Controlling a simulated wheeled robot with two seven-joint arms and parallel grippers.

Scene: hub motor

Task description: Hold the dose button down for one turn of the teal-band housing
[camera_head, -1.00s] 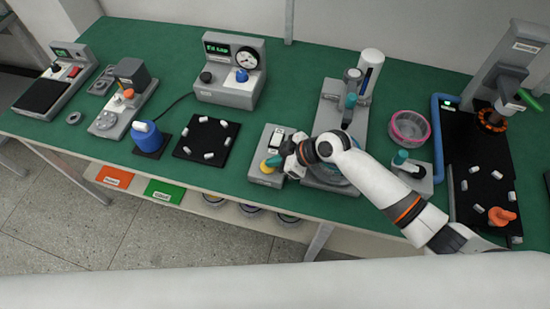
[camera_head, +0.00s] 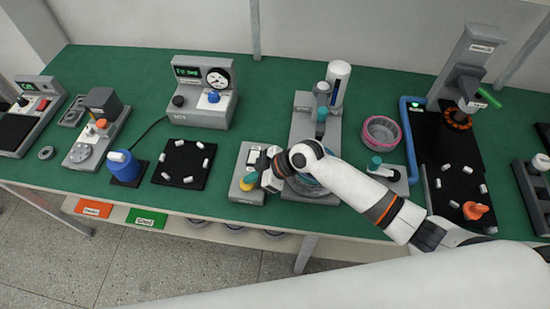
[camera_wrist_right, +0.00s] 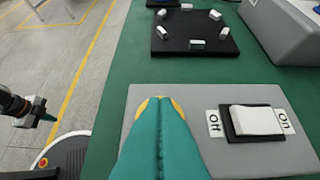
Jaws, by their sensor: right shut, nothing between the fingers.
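The yellow dose button (camera_head: 246,185) is on the front of a grey switch box (camera_head: 244,197) near the table's front edge. My right gripper (camera_head: 253,177) is shut and empty, its teal fingers over the button. In the right wrist view the fingertips (camera_wrist_right: 160,108) cover most of the button, with yellow (camera_wrist_right: 178,104) showing at both sides. I cannot tell whether they press it. The teal-band housing (camera_head: 308,187) seems to be the round part on the grey stand, mostly hidden by my right arm. My left gripper (camera_wrist_right: 35,115) shows small at the wrist view's left edge; its opening is unclear.
A white rocker switch (camera_wrist_right: 254,120) marked Off and On sits beside the button. A black mat (camera_head: 183,164) with white pieces lies to the left. A pink bowl (camera_head: 382,132) and a small teal-knobbed block (camera_head: 388,177) stand right of the stand (camera_head: 301,116).

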